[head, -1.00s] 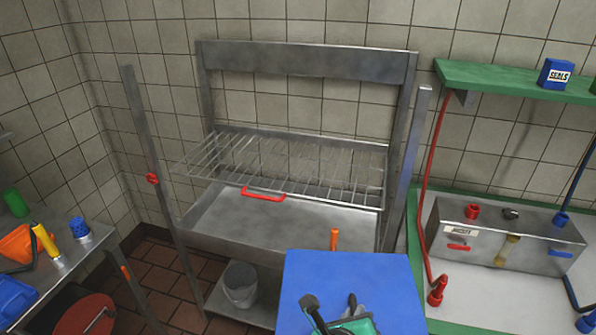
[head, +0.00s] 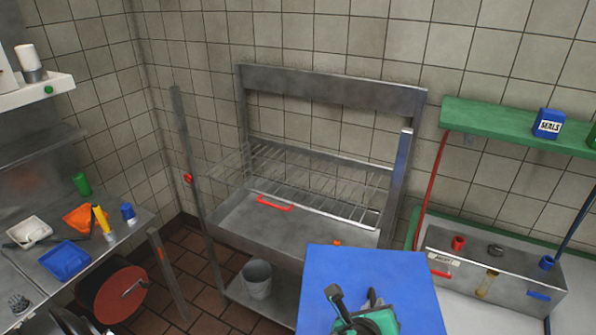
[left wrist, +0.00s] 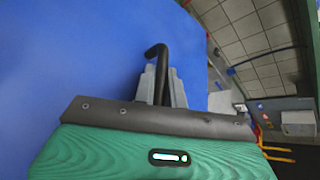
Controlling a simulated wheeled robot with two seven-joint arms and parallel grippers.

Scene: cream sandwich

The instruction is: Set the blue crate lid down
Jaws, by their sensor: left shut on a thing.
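The blue crate lid (head: 375,272) is a flat blue panel at the bottom centre-right of the head view. It fills much of the left of the left wrist view (left wrist: 65,60). My left gripper (head: 372,298), with a green body and grey fingers, is shut on the lid's black handle (left wrist: 157,52), which sticks up between the fingers. The lid hides whatever lies beneath it, so I cannot tell if it touches any surface. My right gripper is not in view.
A steel sink frame with a wire rack (head: 310,182) and red handle (head: 275,203) stands behind. A grey bucket (head: 257,280) sits on its lower shelf. A cluttered steel table (head: 125,228) is at left. A valve box (head: 490,270) is at right, below a green shelf (head: 510,118).

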